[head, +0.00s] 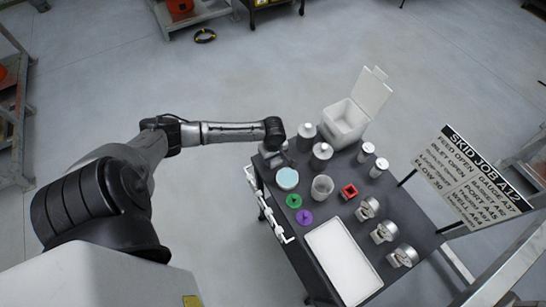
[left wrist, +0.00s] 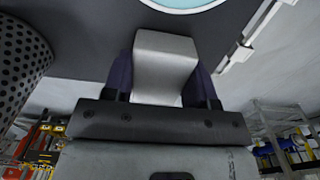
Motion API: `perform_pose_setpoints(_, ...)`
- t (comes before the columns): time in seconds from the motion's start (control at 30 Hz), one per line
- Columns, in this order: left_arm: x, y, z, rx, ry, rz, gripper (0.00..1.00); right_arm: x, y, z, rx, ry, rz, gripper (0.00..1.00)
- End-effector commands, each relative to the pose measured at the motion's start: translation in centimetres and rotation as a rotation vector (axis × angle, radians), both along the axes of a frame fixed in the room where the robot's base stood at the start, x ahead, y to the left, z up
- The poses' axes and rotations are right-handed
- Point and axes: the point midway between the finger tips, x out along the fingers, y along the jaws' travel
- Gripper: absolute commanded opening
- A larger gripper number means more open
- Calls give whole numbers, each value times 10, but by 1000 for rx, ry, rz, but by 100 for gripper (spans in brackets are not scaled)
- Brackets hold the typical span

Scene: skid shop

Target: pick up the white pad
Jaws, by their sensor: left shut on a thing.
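In the left wrist view a white pad (left wrist: 165,62), pale grey in the shade, sits between the two dark fingers of my left gripper (left wrist: 163,75), which is shut on it. In the head view my left gripper (head: 277,155) is at the far left corner of the dark cart (head: 385,285), beside the grey canisters. The pad is hard to make out there, being small and partly covered by my wrist. My right gripper is not in view.
Near my left gripper are a round pale-blue-topped dish (head: 287,179), grey canisters (head: 321,155) and an open white box (head: 345,120). A green disc (head: 294,201), purple disc (head: 304,217), red block (head: 349,191), several gauges (head: 384,232) and a white tray (head: 372,289) occupy the cart.

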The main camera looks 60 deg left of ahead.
Motion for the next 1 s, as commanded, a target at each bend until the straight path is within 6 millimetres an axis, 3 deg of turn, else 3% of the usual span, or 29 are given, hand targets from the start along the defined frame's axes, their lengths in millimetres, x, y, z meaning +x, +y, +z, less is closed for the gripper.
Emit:
perform_pose_setpoints(0.3, 2, -2, 43, -1, -3, -1, 30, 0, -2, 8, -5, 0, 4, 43)
perform_pose_setpoints(0.7, 48, -68, 87, -3, -2, 0, 30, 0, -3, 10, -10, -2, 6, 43)
perform_pose_setpoints(1.0, 64, -92, 104, -1, -1, 0, 30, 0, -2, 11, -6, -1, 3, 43)
